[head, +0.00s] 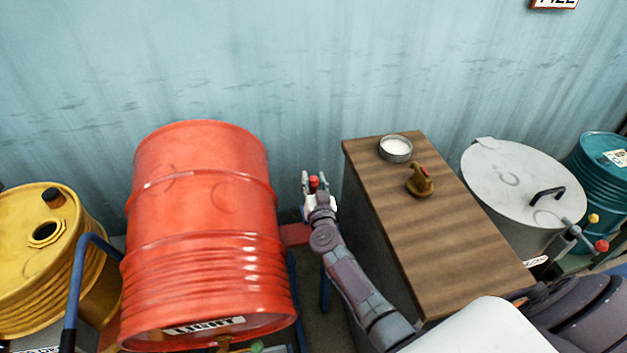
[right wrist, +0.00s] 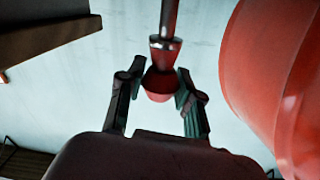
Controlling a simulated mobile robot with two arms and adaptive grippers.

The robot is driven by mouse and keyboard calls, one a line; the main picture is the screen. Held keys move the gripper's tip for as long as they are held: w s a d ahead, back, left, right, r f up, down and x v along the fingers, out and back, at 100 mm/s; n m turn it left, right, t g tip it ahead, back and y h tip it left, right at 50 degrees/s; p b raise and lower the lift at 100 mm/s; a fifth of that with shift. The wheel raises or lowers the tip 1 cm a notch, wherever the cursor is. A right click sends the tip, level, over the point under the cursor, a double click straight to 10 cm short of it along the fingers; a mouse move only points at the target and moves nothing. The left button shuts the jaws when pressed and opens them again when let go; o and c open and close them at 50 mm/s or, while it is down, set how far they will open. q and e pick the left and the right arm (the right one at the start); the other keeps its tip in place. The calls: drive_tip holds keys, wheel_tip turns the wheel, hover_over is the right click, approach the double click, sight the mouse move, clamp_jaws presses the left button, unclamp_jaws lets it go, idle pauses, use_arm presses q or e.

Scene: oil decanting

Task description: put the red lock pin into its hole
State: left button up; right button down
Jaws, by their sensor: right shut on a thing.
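My right gripper (head: 316,191) is shut on the red lock pin (head: 314,182), in the gap between the red drum and the wooden-topped cabinet. In the right wrist view the pin's red knob (right wrist: 159,86) sits between the two fingers of the right gripper (right wrist: 160,92), and its metal shaft points away from the palm, toward the top of the picture. The red drum (head: 200,215) lies tilted on a blue-framed stand to the left of the gripper. I cannot make out the pin's hole in either view. My left gripper is not in view.
The cabinet's wooden top (head: 440,240) holds a round metal dish (head: 395,150) and a brass-coloured fitting (head: 420,181). A white lidded drum (head: 510,180) and a teal drum (head: 597,170) stand right. A red bracket (head: 295,235) shows beside my arm.

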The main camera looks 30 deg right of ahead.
drive_tip(key=shift+f+b, duration=3.4)
drive_tip(key=shift+f, duration=0.65)
drive_tip(key=c, duration=0.7)
unclamp_jaws()
drive_tip(key=v, duration=1.2)
